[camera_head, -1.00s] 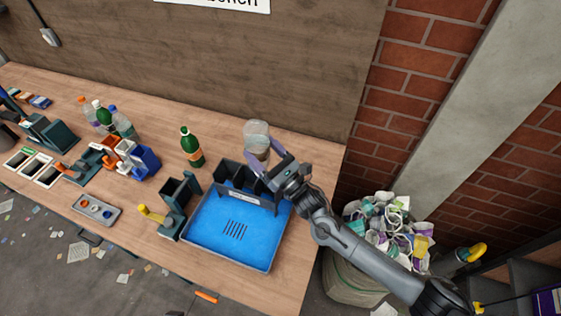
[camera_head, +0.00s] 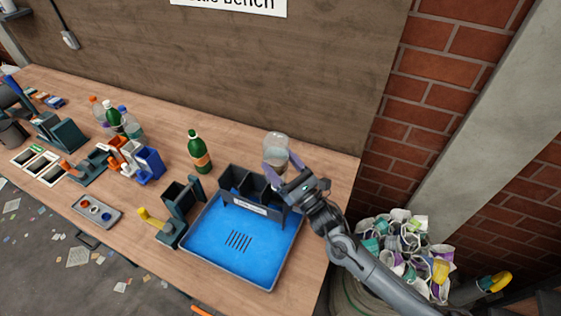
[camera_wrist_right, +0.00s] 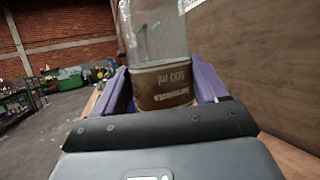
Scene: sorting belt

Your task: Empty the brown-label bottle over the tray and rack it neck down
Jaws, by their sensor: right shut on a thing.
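The clear bottle with the brown label (camera_wrist_right: 165,85) is between the purple fingers of my right gripper (camera_wrist_right: 163,92), which is shut on it. The label's print reads upside down in the wrist view. In the head view the bottle (camera_head: 276,147) stands out above the fingers, behind and right of the dark rack (camera_head: 233,183); its neck is hidden. The rack has open compartments and stands along the back of the blue tray (camera_head: 215,250), which has a slotted drain. I cannot tell the bottle's height above the bench. My left gripper is not in view.
A green bottle (camera_head: 199,152) stands left of the rack. A dark fixture with a yellow handle (camera_head: 153,219) is at the tray's left side. Several bottles and bins are further left. A full waste sack (camera_head: 405,250) is beyond the bench's right end.

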